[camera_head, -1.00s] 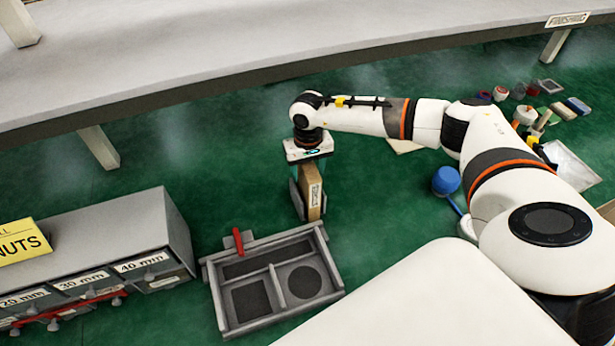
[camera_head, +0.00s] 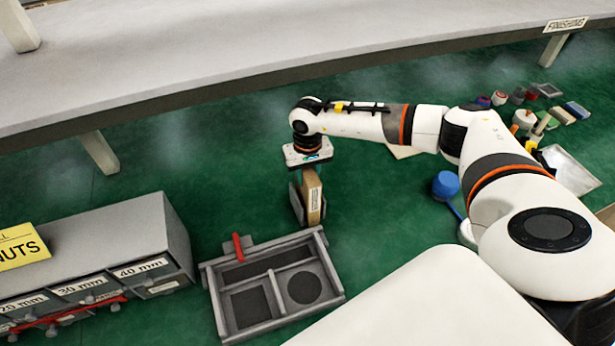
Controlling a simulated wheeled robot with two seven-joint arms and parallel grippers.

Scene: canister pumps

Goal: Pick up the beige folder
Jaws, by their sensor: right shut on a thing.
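The beige folder (camera_head: 312,193) stands upright on the green surface, just behind the grey tray, with its labelled narrow edge facing me. My right gripper (camera_head: 306,196) points down over it and is shut on it, with one dark finger showing at its left side. The other finger is mostly hidden. I cannot tell whether the folder's lower edge touches the surface. My left gripper is not in view.
A grey compartment tray (camera_head: 211,296) with a red handle (camera_head: 238,247) stands close in front. A grey drawer cabinet (camera_head: 110,232) is at the left. A blue round-headed item (camera_head: 446,184) and several small items lie right. A raised grey shelf (camera_head: 200,55) spans the back.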

